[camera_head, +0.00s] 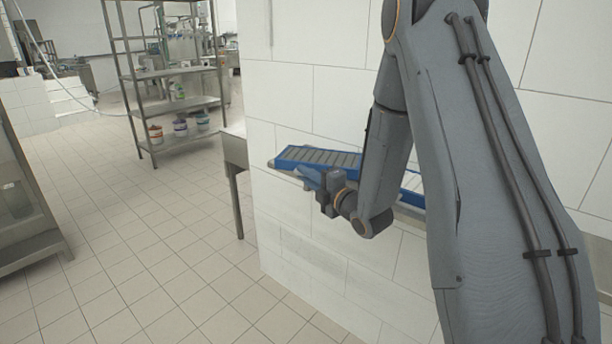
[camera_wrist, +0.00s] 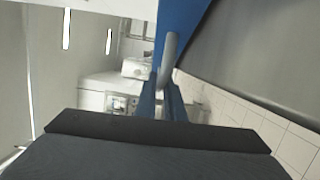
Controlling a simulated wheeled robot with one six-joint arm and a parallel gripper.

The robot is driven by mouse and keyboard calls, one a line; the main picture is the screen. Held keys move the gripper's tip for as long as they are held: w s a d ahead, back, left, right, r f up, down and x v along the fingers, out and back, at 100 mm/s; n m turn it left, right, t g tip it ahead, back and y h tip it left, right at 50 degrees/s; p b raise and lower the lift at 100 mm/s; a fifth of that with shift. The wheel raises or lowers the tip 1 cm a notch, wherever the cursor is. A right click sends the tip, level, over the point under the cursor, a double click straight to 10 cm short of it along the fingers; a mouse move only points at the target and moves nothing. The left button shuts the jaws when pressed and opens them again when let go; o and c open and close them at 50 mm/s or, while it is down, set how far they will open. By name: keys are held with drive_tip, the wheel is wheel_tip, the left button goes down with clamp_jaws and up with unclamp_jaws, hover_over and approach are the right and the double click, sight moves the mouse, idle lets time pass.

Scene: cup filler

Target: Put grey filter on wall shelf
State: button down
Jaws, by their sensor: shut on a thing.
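A long blue-edged shelf with grey slats (camera_head: 325,157) runs along the white tiled wall, and my arm hides its middle part. My gripper (camera_head: 309,177) is low at the left end of this shelf, beside its front edge. In the wrist view its two blue fingers (camera_wrist: 163,88) are closed together on a small rounded grey piece, which looks like the grey filter (camera_wrist: 168,58). A blue surface (camera_wrist: 186,18) lies right behind this piece. I cannot tell whether the filter touches the shelf. The filter is too small to make out in the head view.
A metal table (camera_head: 236,146) stands left of the wall's corner. A metal rack (camera_head: 180,103) with several buckets is farther back, and another metal unit (camera_head: 28,246) stands at the left edge. The tiled floor (camera_head: 150,230) between them is clear.

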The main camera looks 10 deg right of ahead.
drive_tip(key=shift+f, duration=0.3)
drive_tip(key=c, duration=1.8)
unclamp_jaws()
drive_tip(key=shift+c, duration=0.2)
